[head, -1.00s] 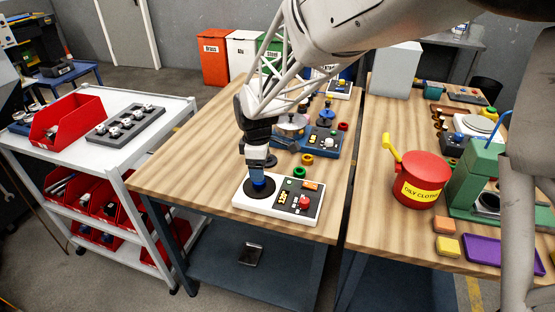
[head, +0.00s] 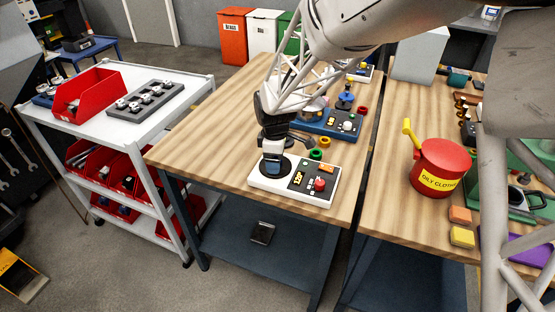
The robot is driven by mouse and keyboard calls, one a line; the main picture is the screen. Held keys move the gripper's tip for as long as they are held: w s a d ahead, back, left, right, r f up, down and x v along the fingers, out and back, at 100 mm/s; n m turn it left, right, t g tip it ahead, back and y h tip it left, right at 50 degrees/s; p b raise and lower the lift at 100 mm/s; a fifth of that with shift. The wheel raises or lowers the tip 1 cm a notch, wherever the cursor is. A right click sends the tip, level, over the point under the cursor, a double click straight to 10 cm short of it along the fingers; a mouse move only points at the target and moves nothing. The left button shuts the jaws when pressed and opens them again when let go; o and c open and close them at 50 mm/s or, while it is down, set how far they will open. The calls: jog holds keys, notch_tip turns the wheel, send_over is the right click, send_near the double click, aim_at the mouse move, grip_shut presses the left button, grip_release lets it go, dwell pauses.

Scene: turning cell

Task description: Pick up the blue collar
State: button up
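The white device (head: 293,184) with a round black plate (head: 266,172) stands near the front of the middle table. My gripper (head: 271,163) points down over that plate, its fingertips at or very near its surface. I cannot see the blue collar clearly now; the fingers cover the spot where a blue piece showed on the plate earlier. Whether the fingers are closed on it cannot be told from here.
A blue machine (head: 330,122) stands further back. A red oily-cloth can (head: 437,170) is on the right table. The table's front left is clear.

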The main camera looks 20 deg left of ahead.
dwell(0.5)
jog(key=c, duration=1.1)
jog(key=shift+r, duration=0.1)
jog(key=shift+r, duration=1.5)
jog(key=shift+s+d+r, duration=0.2)
jog(key=shift+s, duration=0.05)
jog(key=s+d+r, duration=0.1)
jog(key=s+d, duration=0.8)
jog(key=s, duration=0.3)
jog(key=shift+d+r, duration=0.15)
jog(key=shift+r, duration=0.05)
jog(key=shift+s, duration=0.1)
